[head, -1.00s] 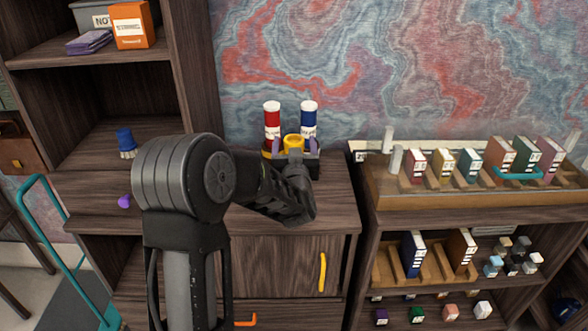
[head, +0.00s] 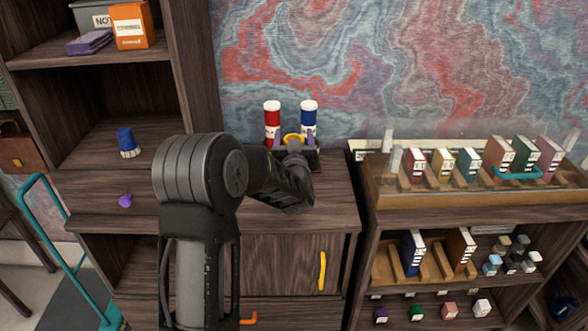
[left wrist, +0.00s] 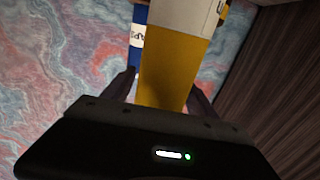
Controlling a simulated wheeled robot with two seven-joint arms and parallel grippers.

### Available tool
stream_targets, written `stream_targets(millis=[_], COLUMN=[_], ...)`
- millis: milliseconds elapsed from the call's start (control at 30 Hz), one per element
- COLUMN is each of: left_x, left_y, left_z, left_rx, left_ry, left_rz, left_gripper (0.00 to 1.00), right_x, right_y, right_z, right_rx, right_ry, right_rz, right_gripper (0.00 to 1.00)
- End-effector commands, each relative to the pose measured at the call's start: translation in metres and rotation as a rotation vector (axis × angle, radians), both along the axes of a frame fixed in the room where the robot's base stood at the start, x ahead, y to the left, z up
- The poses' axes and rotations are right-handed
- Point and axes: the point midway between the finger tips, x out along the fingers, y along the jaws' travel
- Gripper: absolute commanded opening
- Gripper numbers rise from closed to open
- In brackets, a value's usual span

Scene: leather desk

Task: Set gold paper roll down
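The gold paper roll (head: 292,138) is at the back of the cabinet top, between a red roll (head: 272,122) and a blue roll (head: 309,117) at a dark holder. My left gripper (head: 294,147) is in front of it and hides its lower part. In the left wrist view the gold roll (left wrist: 172,75) lies between the fingers of my left gripper (left wrist: 162,80), with a narrow gap beside the left finger. The fingers look spread apart around it. The roll's foot is hidden. My right gripper is not in view.
A blue brush (head: 128,143) and a purple object (head: 125,201) are on the left. A rack of labelled boxes (head: 470,195) stands at the right. The cabinet top (head: 335,195) is clear at its right front. The patterned wall (head: 400,70) is close behind.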

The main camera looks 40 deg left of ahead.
Motion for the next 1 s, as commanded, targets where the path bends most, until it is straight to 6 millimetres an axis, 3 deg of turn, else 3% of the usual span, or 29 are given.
stream_targets(millis=[800,1000], left_x=[0.0,0.0], left_y=[0.0,0.0], left_z=[0.0,0.0], left_rx=[0.0,0.0], left_ry=[0.0,0.0], left_rz=[0.0,0.0], left_gripper=[0.0,0.0], right_x=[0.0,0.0], right_y=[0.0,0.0], right_z=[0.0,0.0], right_rx=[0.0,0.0], right_ry=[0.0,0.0], right_rz=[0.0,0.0], right_gripper=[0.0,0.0])
